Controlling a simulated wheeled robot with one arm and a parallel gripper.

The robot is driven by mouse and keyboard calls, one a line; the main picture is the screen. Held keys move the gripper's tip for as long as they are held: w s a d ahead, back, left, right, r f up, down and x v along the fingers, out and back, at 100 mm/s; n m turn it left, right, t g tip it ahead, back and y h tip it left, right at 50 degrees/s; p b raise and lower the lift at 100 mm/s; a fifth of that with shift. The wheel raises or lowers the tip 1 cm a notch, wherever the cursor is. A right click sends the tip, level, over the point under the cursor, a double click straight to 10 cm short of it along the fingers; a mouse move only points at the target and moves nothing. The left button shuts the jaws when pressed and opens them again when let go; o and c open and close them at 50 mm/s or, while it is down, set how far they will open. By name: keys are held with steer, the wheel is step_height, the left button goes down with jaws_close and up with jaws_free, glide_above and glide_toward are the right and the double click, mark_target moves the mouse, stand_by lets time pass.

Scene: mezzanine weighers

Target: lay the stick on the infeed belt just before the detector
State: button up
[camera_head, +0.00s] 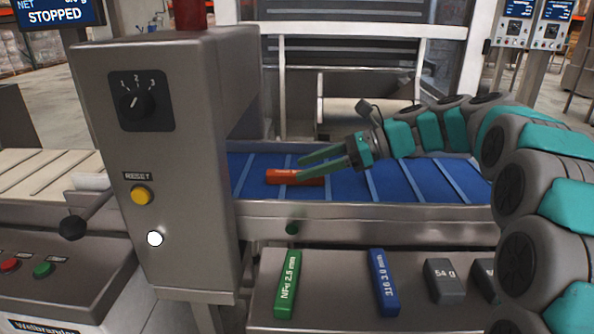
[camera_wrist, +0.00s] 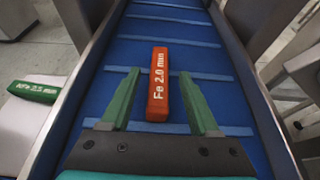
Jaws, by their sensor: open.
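The red-orange stick marked "Fe 2.0 mm" (camera_wrist: 158,85) lies flat on the blue infeed belt (camera_wrist: 195,55), lengthwise along it. In the head view the stick (camera_head: 295,177) is on the belt (camera_head: 395,187) just right of the grey detector housing (camera_head: 180,150). My gripper (camera_wrist: 164,95) is open, its two green fingers on either side of the stick's near part with gaps on both sides. In the head view my gripper (camera_head: 305,166) reaches in from the right, partly over the stick. Its exact height above the belt is hard to tell.
On the shelf before the belt are a green stick (camera_head: 288,284), a blue stick (camera_head: 383,282) and dark grey weights (camera_head: 444,281). The detector has a dial (camera_head: 136,100) and a yellow button (camera_head: 142,195). A screen (camera_head: 60,12) reads "STOPPED". The belt right of the stick is clear.

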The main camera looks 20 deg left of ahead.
steer(key=v, duration=0.8)
steer(key=shift+w+d, duration=0.1)
steer(key=shift+d, duration=0.2)
